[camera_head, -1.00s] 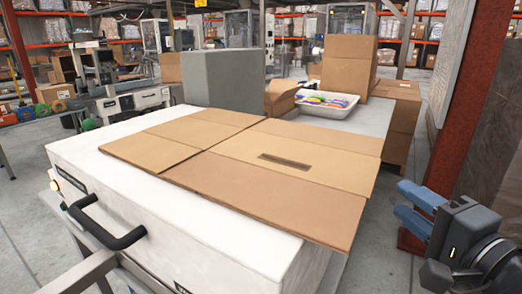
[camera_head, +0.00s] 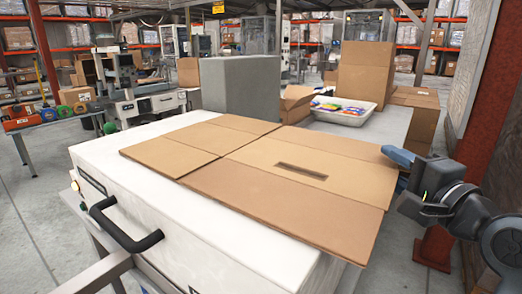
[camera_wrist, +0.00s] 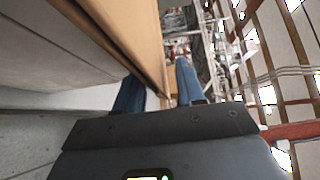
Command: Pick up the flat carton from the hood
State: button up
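The flat carton (camera_head: 290,195) is a brown folded sheet with a dark slot. It lies on the white hood (camera_head: 110,165), its right side reaching past the hood's edge. My gripper (camera_head: 396,157) is at the carton's right edge in the head view; only part of its blue fingers shows there. In the wrist view my gripper (camera_wrist: 157,74) has its two blue fingers apart, with the carton's edge (camera_wrist: 150,45) running between them. The finger on the left is partly hidden by the carton. Whether either finger touches it I cannot tell.
A grey block (camera_head: 240,88) stands behind the carton. Beyond it are a white tray (camera_head: 343,112) of colourful items and several cardboard boxes (camera_head: 367,72). A black handle (camera_head: 125,230) is on the hood's front. A red post (camera_head: 480,130) stands close on the right behind my arm.

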jog(key=shift+w, duration=0.1)
grip_shut()
dwell(0.3)
dwell(0.4)
